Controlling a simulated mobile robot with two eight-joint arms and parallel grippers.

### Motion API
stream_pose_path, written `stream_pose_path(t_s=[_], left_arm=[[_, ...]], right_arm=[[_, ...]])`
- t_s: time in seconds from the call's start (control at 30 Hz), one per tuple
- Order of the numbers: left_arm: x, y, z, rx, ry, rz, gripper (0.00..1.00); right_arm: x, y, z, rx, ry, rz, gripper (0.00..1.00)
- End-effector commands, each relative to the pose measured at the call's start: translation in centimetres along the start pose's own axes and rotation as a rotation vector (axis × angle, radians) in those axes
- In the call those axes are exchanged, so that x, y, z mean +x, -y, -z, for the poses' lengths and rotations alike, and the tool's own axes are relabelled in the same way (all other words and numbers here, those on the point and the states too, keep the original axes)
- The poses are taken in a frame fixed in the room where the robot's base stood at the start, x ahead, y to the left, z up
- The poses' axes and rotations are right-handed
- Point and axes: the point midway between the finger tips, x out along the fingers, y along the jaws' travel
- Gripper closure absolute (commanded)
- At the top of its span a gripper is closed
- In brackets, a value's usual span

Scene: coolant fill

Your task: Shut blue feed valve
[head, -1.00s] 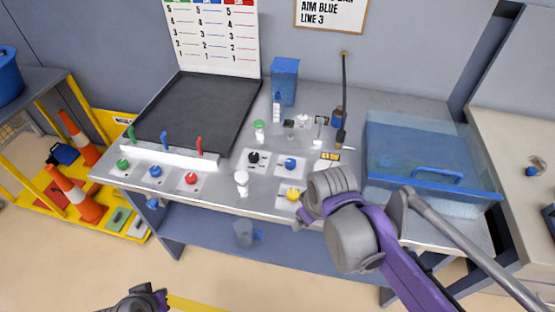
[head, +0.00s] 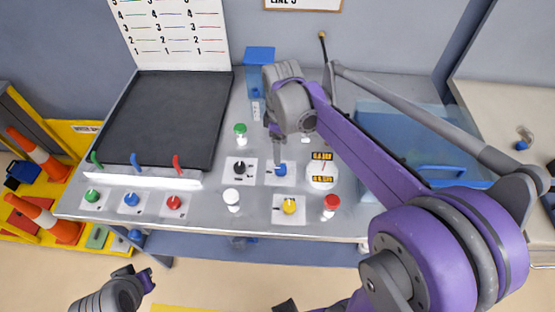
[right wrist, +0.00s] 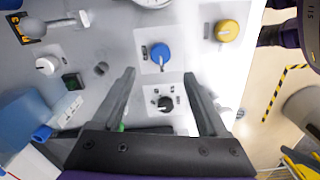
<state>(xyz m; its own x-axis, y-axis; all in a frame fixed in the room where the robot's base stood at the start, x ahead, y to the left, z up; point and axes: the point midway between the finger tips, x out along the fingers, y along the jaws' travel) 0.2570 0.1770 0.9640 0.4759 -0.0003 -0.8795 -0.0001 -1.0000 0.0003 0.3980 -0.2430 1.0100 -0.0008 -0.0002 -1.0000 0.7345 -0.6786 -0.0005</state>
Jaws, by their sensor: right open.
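A blue knob (head: 280,170) sits on a small pale plate on the grey bench; it also shows in the right wrist view (right wrist: 159,54). A blue lever (head: 136,160) stands between a green and a red one at the front of the black tray, and another blue knob (head: 130,199) is below it. I cannot tell which is the feed valve. My right gripper (right wrist: 160,76) is open and empty. Its fingers point down at the first blue knob, just short of it in the wrist view, with a black knob (right wrist: 165,103) between them.
A clear blue bin (head: 440,176) is at the right, partly behind my right arm.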

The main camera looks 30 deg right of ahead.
Motion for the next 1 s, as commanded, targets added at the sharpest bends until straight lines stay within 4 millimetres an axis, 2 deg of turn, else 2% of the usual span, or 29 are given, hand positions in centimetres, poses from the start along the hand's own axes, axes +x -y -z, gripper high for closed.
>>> stream_pose_path(t_s=[0.2,0.43,0.6,0.87,1.0], left_arm=[[0.3,0.0,-0.4,0.0,0.004,0.0,1.0],[0.5,0.0,-0.6,0.0,0.006,0.0,1.0],[0.6,0.0,-0.7,0.0,0.007,0.0,1.0],[0.6,0.0,-0.7,0.0,0.006,0.0,1.0],[0.6,0.0,-0.7,0.0,0.006,0.0,1.0]], right_arm=[[4.4,0.0,0.0,0.0,0.0,0.0,0.23],[7.8,0.0,0.0,0.001,-0.001,-0.001,0.23],[8.9,0.0,0.0,0.001,-0.001,-0.001,0.23],[9.0,0.0,0.0,0.001,-0.001,-0.001,0.23],[9.0,0.0,0.0,0.001,-0.001,-0.001,0.45]])
